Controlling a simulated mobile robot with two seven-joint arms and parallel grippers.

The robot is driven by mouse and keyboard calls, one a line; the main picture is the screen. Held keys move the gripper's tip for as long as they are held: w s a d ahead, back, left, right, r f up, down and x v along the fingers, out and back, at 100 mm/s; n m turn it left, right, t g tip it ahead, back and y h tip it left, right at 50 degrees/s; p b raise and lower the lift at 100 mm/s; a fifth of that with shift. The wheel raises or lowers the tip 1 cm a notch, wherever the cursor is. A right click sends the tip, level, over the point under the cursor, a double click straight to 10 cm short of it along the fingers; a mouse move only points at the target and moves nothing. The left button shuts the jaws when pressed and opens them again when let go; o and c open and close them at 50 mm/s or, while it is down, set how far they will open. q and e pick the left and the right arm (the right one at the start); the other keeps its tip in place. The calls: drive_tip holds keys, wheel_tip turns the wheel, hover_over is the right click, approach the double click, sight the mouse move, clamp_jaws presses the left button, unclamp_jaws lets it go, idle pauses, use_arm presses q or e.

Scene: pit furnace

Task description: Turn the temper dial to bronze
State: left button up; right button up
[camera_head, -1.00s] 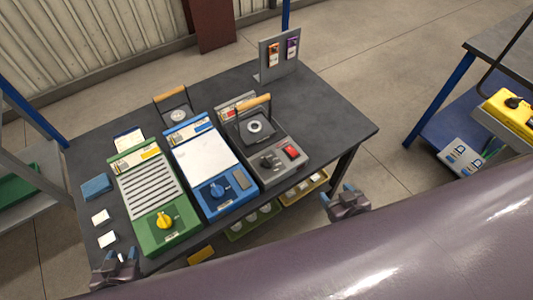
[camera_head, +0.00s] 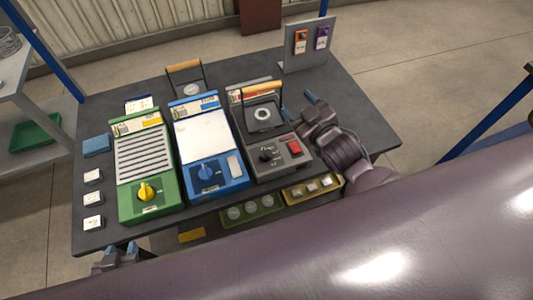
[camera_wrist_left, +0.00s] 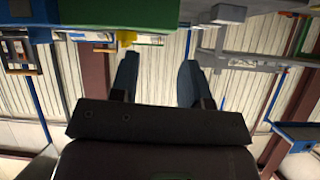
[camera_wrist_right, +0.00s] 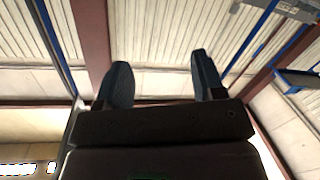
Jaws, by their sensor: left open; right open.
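Three units with dials stand on the dark table (camera_head: 350,118). The green unit (camera_head: 162,207) has a yellow dial (camera_head: 146,191), the blue unit (camera_head: 232,185) a blue dial (camera_head: 207,173), and the grey unit (camera_head: 245,140) a black dial (camera_head: 266,154). Their labels are too small to read, so I cannot tell which is the temper dial. My left gripper (camera_head: 120,249) is open and empty at the table's front edge, below the green unit. My right gripper (camera_head: 299,105) is open and empty, right of the grey unit.
The grey unit carries a red switch (camera_head: 295,148) and a wooden-handled lid (camera_head: 262,87). An upright panel (camera_head: 303,62) with two tags stands at the back right. White tiles (camera_head: 92,199) and a blue block (camera_head: 97,145) lie at the left.

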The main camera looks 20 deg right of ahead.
drive_tip(key=w+a+r+n+t+y+b, duration=0.2)
drive_tip(key=w+a+r+n+y+b, duration=0.4)
drive_tip(key=a+r+n+y, duration=0.55)
drive_tip(key=s+a+r+n+g+y+b, duration=0.1)
drive_tip(key=s+a+n+g+y+b, duration=0.3)
drive_tip(key=n+g, duration=0.65)
drive_tip(key=s+a+r+n+g+y, duration=0.1)
drive_tip(key=a+r+n+g+y, duration=0.15)
drive_tip(key=a+n+g, duration=0.75)
drive_tip(key=n+t+h+b, duration=0.2)
drive_tip(key=n+h+b, duration=0.3)
drive_tip(key=n+h, duration=1.8)
hover_over(266, 151)
wheel_tip(266, 151, down, 21)
drive_tip(key=n+y, duration=0.2)
drive_tip(key=shift+f, duration=0.55)
wheel_tip(266, 151, down, 8)
drive_tip(key=shift+s+f+b, duration=0.1)
drive_tip(key=shift+b, duration=1.1)
use_arm(q)
wheel_tip(266, 151, down, 16)
drive_tip(key=s+m+g, duration=0.1)
drive_tip(key=g, duration=0.1)
drive_tip(key=shift+s+d+f, duration=0.25)
drive_tip(key=shift+s, duration=0.05)
use_arm(e)
drive_tip(key=shift+f, duration=0.85)
